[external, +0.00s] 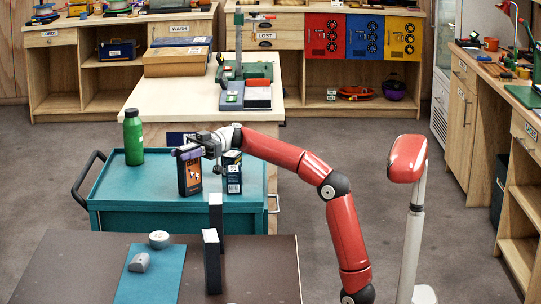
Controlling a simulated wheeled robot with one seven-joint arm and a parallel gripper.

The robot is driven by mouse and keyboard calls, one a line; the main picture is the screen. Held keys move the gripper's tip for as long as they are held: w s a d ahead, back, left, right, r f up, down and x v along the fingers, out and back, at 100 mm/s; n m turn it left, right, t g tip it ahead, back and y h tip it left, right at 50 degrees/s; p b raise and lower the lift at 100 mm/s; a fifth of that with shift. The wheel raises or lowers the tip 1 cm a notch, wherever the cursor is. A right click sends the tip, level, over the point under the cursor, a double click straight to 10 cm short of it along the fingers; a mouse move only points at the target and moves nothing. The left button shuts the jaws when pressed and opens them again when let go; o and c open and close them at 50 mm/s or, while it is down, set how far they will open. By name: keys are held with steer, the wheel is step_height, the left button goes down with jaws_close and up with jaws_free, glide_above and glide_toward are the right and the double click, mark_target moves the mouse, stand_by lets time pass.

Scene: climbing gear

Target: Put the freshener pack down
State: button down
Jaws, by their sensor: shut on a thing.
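A dark upright pack (190,178) with an orange print and a purple-tinted top, which I take to be the freshener pack, is at my gripper (188,151). My gripper is shut on its upper part, over the teal cart (117,182). The pack's lower end is close to the cart top; I cannot tell whether it touches. A second dark box (233,174) with a white label stands upright on the cart to the right, partly under my wrist.
A green bottle (133,140) stands at the cart's back left. In front is a dark table (70,262) with a blue mat (150,285), grey holds and two dark upright blocks (212,262). The cart's left middle is clear.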

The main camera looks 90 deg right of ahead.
steer(key=shift+f+b, duration=0.2)
steer(key=shift+b, duration=0.1)
steer(key=c, duration=1)
jaws_free()
steer(key=shift+c, duration=0.2)
steer(key=shift+r, duration=0.1)
steer(key=shift+r, duration=0.1)
steer(key=r, duration=0.2)
steer(key=s+d+r+p, duration=0.1)
steer(key=r, duration=0.1)
steer(key=s+d+r+p, duration=0.1)
steer(key=r, duration=0.2)
steer(key=shift+d, duration=0.1)
